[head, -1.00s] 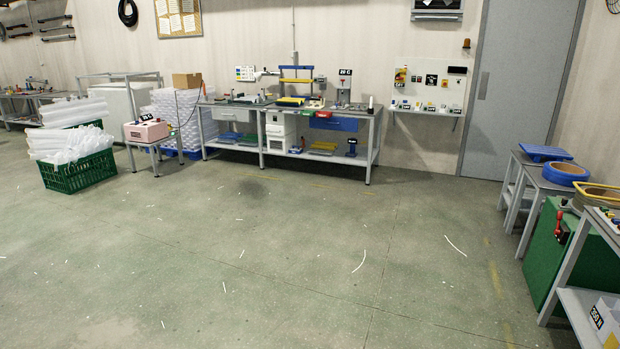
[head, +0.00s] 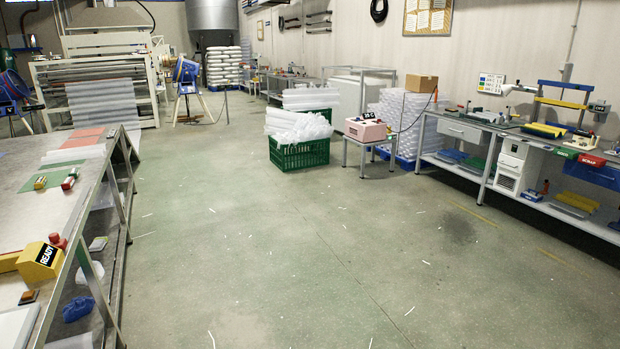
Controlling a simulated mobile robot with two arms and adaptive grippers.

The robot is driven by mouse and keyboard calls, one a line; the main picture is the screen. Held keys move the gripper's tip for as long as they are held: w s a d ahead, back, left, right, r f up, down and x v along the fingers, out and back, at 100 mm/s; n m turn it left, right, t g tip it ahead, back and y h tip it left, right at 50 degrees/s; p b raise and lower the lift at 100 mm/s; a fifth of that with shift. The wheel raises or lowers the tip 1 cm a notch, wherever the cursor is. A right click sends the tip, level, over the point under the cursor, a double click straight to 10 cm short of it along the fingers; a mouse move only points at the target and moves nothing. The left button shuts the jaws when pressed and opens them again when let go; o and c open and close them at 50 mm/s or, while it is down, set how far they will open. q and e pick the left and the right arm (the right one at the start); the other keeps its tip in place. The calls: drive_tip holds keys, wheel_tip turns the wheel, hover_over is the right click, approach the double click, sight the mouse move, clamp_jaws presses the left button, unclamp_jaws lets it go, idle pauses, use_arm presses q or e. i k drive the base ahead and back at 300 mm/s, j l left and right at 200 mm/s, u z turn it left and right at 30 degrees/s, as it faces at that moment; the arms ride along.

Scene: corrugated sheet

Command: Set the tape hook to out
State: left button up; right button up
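I cannot make out a tape hook in this view. On the left table (head: 70,222) a small yellow item (head: 40,182) and a small red item (head: 69,181) lie on a green sheet, too small to identify. A yellow box marked READY (head: 42,261) with a red button stands at the table's near edge. The workbench (head: 473,130) at the right carries several small tools and trays, too small to tell apart. Neither of my grippers is in view.
The floor (head: 300,260) in the middle is open, with scattered white strips. A green crate of white film (head: 300,153) and a small table with a pink box (head: 366,128) stand beyond it. A roller machine (head: 105,95) stands at the back left.

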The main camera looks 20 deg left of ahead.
sight(54, 238)
drive_tip(key=i+j+u, duration=0.4)
drive_tip(key=i+u, duration=0.8)
drive_tip(key=i+l+u, duration=0.15)
drive_tip(key=i+u, duration=0.25)
drive_tip(key=i, duration=0.15)
